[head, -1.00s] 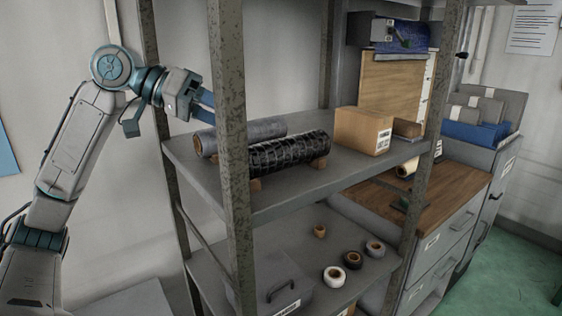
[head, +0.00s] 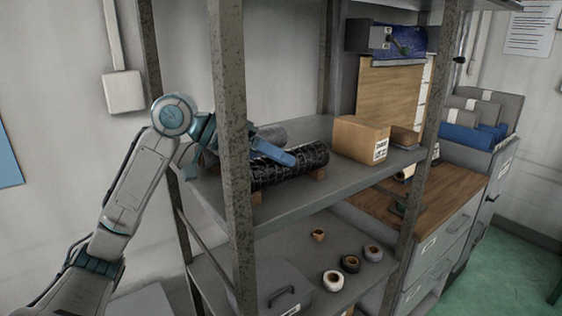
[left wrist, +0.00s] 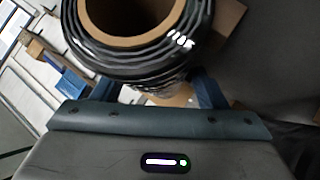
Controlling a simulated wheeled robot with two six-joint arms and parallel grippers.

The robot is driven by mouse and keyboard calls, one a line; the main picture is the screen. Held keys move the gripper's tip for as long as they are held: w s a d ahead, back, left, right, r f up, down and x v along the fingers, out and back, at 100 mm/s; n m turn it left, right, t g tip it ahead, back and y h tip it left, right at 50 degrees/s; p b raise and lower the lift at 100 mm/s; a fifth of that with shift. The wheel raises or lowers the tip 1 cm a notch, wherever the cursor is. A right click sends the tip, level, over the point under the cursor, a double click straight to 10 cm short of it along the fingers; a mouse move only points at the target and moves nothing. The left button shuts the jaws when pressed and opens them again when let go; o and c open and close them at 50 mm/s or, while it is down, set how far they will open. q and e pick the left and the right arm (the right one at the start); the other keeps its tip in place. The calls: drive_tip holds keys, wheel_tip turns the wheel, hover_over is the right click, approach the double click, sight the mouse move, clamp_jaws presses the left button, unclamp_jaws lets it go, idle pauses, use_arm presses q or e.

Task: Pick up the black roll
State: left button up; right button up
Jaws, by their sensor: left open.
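The black roll (head: 300,167) lies on its side on the shelf's upper board, resting on small wooden blocks. My left gripper (head: 278,158) reaches in behind the front post, and its blue fingers show over the roll's near part. In the left wrist view the end of the black roll (left wrist: 140,62) with its brown cardboard core is close in front of the gripper (left wrist: 155,95). The open fingers stand on either side of the roll's lower part there. I cannot tell whether they touch it. My right gripper is not in view.
A grey roll (head: 270,134) lies just behind the black roll. A cardboard box (head: 358,138) stands to the right on the same board. The shelf's front post (head: 232,130) stands close to my left arm. Small tape rolls (head: 333,280) lie on the lower board.

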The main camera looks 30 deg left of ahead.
use_arm(q)
drive_tip(key=shift+d+f, duration=0.1)
drive_tip(key=shift+d, duration=0.05)
drive_tip(key=shift+s, duration=0.1)
drive_tip(key=c, duration=1)
drive_tip(key=shift+c, duration=0.3)
